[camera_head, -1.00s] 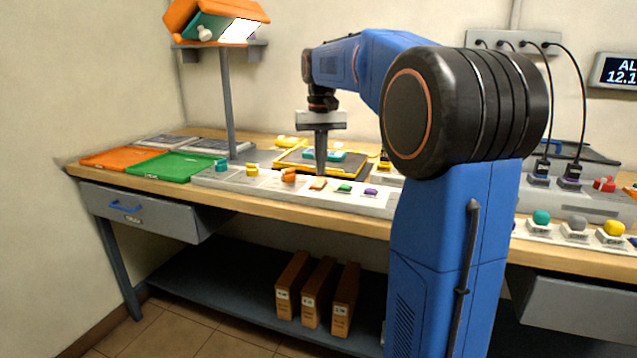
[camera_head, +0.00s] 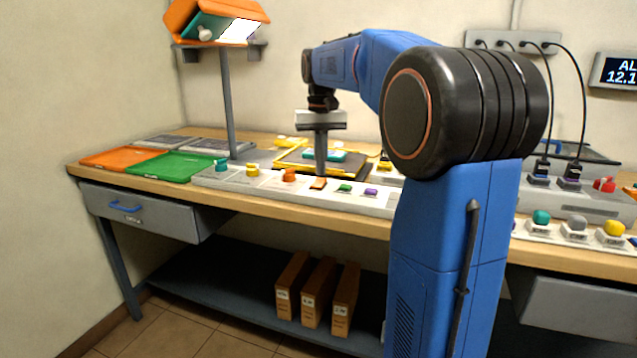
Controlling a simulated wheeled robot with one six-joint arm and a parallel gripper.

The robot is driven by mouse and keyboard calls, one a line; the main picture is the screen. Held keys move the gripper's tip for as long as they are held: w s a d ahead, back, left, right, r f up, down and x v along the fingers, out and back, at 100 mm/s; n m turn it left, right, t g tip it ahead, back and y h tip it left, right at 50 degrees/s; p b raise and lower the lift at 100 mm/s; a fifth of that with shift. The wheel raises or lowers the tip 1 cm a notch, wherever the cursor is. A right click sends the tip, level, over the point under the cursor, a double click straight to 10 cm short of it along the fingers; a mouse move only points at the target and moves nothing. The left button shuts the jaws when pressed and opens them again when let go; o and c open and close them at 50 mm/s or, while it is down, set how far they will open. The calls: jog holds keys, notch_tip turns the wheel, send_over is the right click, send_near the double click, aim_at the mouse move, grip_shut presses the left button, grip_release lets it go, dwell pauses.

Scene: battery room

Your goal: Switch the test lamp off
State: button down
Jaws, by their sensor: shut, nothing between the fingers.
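My gripper (camera_head: 321,172) points straight down over the bench, its fingers shut and empty. Its tips are just behind or above a small orange switch (camera_head: 318,184) on the long white control panel (camera_head: 270,185); I cannot tell if they touch it. Left of that switch are orange (camera_head: 288,175), yellow (camera_head: 252,169) and teal (camera_head: 221,165) knobs. Right of it are green (camera_head: 345,188) and purple (camera_head: 371,192) switches. Behind the gripper, a yellow-edged dark tray (camera_head: 295,157) holds a teal item (camera_head: 340,156). Which thing is the test lamp cannot be told; labels are too small.
An orange hood (camera_head: 185,20) on a grey post (camera_head: 228,105) stands at left. Orange (camera_head: 115,158) and green (camera_head: 172,166) trays lie on the bench's left end. More knobs, including a teal one (camera_head: 541,217), and plugged cables (camera_head: 582,100) are at right, beyond my arm.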

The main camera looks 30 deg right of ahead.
aim_at(321, 179)
jog(key=shift+f, duration=0.75)
dwell(0.7)
jog(key=shift+r, duration=3.5)
jog(key=s+a+f+n+t, duration=0.1)
jog(key=s+a+f, duration=0.35)
jog(key=s, duration=0.35)
jog(key=s+a+f+n+t, duration=0.1)
jog(key=s+a+f, duration=0.3)
jog(key=s+a, duration=0.25)
jog(key=s+a+f+n+t, duration=0.1)
jog(key=s+a+f, duration=0.1)
jog(key=s+f, duration=0.6)
jog(key=s+a+f+n+t, duration=0.1)
jog(key=s+a+f, duration=0.1)
jog(key=s+f, duration=0.5)
jog(key=shift+s+a+f+t, duration=0.35)
jog(key=shift+a+f+t, duration=0.05)
jog(key=shift+f, duration=0.05)
